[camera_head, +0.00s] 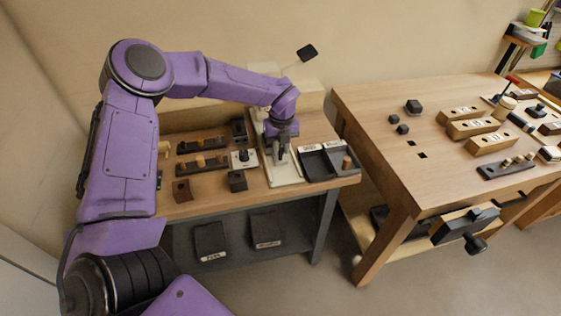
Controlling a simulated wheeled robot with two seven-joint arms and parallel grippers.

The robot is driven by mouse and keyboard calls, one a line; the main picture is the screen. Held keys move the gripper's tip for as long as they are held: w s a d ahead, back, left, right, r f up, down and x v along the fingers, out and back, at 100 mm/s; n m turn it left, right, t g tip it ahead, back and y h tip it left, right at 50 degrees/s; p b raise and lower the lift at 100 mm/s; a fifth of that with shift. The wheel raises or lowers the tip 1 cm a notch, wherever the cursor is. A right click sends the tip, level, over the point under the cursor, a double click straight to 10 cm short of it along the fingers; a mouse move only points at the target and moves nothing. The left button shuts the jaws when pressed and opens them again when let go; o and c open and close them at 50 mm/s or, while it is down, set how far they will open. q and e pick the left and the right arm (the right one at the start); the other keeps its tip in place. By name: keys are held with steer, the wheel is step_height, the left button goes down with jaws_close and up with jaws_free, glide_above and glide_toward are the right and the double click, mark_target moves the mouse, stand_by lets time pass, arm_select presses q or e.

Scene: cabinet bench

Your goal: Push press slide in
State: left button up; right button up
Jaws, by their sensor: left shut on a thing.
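A cream-coloured press (287,178) stands on the left bench, with its pale base plate reaching toward the front edge. My left arm comes in from the left and over the bench. My left gripper (282,158) points down over the press and is shut on a part of it that seems to be the slide. The fingers and wrist hide most of the slide, so I cannot tell how far in it sits. My right gripper is not in view.
Left of the press are dark peg racks (203,161) and small dark blocks (237,181). Right of it are black trays (318,163). Dark bins (210,242) sit on the shelf below. A wooden workbench (380,150) stands to the right across a gap.

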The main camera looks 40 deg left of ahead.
arm_select(q)
steer(key=shift+w+a, duration=0.1)
steer(key=shift+w, duration=0.05)
steer(key=shift+w+a+f+b, duration=0.15)
steer(key=shift+a+b, duration=0.1)
steer(key=shift+b, duration=0.2)
steer(key=shift+w+a+t+y+b, duration=0.6)
steer(key=shift+a+b, duration=0.05)
steer(key=shift+b, duration=0.25)
steer(key=shift+w+a+b, duration=0.35)
steer(key=shift+a, duration=0.05)
steer(key=shift+r+y, duration=0.2)
steer(key=shift+y, duration=0.1)
